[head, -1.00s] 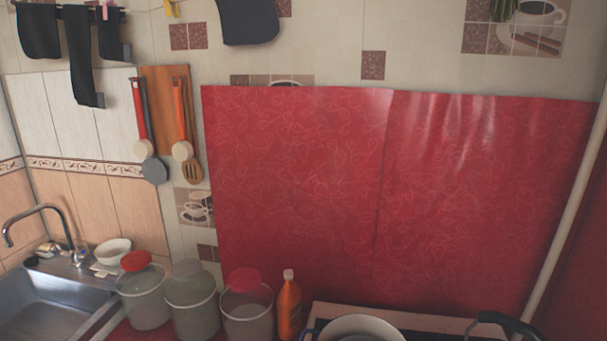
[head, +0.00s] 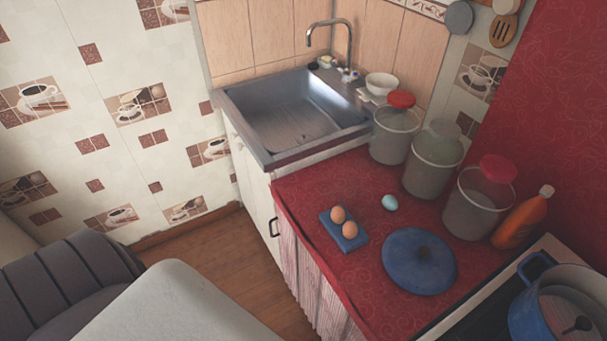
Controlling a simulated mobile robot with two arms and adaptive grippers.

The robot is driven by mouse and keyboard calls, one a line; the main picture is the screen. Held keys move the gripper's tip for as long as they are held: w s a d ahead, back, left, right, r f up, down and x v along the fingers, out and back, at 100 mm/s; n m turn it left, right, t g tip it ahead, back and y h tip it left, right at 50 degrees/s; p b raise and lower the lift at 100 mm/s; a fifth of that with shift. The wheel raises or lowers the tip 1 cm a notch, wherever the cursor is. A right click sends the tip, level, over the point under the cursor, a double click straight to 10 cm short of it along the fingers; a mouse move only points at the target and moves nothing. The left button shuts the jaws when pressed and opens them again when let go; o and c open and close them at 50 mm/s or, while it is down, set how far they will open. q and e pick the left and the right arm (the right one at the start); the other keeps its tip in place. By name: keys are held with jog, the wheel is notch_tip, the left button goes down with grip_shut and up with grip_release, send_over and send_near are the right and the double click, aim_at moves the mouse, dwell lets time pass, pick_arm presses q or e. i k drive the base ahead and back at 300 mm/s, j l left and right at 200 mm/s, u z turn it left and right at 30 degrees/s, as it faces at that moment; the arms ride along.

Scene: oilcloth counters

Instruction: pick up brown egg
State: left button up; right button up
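Two brown eggs rest on a small blue sponge-like block (head: 345,231) on the red counter. One brown egg (head: 338,214) is at the back and the other brown egg (head: 350,230) is closer to the front. A pale blue egg (head: 390,203) lies apart on the red cloth, to their right. Neither of my grippers shows in the head view.
A blue lid (head: 419,261) lies in front of the eggs. Several lidded containers (head: 433,164) and an orange bottle (head: 521,219) stand behind. A sink (head: 296,117) is at the back left, a blue pot (head: 558,305) at the right. A pale surface (head: 175,310) is in front.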

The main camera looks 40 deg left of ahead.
aim_at(339, 215)
jog(key=j+u, duration=0.1)
jog(key=u, duration=0.25)
jog(key=j+u, duration=0.1)
jog(key=u, duration=0.2)
jog(key=z, duration=1.8)
jog(key=u, duration=1.8)
